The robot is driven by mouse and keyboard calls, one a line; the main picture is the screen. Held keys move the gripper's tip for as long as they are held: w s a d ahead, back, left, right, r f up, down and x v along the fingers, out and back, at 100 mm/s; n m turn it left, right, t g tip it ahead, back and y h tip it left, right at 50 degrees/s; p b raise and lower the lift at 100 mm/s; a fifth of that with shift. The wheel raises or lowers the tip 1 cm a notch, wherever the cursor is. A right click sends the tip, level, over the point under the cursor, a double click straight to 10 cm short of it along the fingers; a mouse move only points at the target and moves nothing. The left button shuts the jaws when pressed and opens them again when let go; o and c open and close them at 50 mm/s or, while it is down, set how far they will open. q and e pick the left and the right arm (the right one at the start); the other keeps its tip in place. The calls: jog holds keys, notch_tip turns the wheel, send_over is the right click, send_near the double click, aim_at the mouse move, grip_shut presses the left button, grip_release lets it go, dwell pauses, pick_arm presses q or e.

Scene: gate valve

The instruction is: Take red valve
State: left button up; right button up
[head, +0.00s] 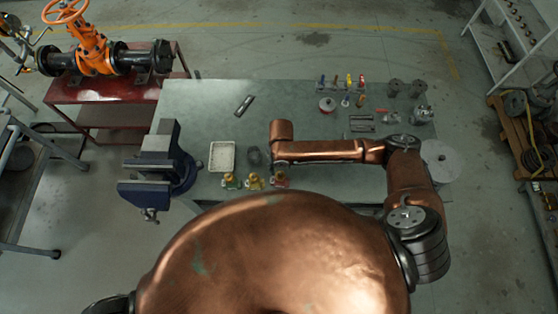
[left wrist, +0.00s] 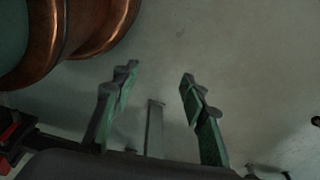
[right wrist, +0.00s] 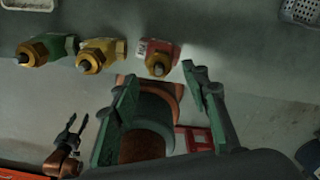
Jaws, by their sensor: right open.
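The red valve (head: 281,180) lies near the front edge of the workbench, at the right end of a row with a yellow valve (head: 254,182) and a green valve (head: 230,181). In the right wrist view the red valve (right wrist: 158,56), with its brass nut, sits just beyond the fingertips of my right gripper (right wrist: 160,76). That gripper is open and empty, its fingers pointing toward the valve; contact cannot be told. In the head view my right arm mostly hides it. My left gripper (left wrist: 157,75) is open and empty over the floor, away from the bench.
An orange gate valve (head: 92,45) stands on a red table at the far left.

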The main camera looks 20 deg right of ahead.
aim_at(280, 173)
jog(key=shift+s+a+f+b, duration=0.1)
jog(key=shift+s+f+b, duration=0.05)
jog(key=shift+f+b, duration=0.45)
jog(key=shift+s+a+f+b, duration=0.1)
jog(key=shift+f+b, duration=0.4)
jog(key=shift+b, duration=0.05)
notch_tip(280, 173, down, 3)
jog(key=shift+d+r+b, duration=0.1)
jog(key=shift+r+b, duration=0.05)
jog(key=shift+b, duration=1.1)
jog(key=shift+f, duration=0.4)
jog(key=shift+f+b, duration=0.25)
jog(key=shift+b, duration=0.05)
jog(key=shift+f, duration=0.25)
jog(key=shift+r, duration=0.1)
pick_arm(q)
jog(key=s+f, duration=0.1)
jog(key=f, duration=0.2)
jog(key=s+f, duration=0.1)
jog(key=f, duration=0.1)
jog(key=shift+s+a+f, duration=0.1)
jog(key=shift+s+a, duration=0.05)
jog(key=shift+s, duration=0.15)
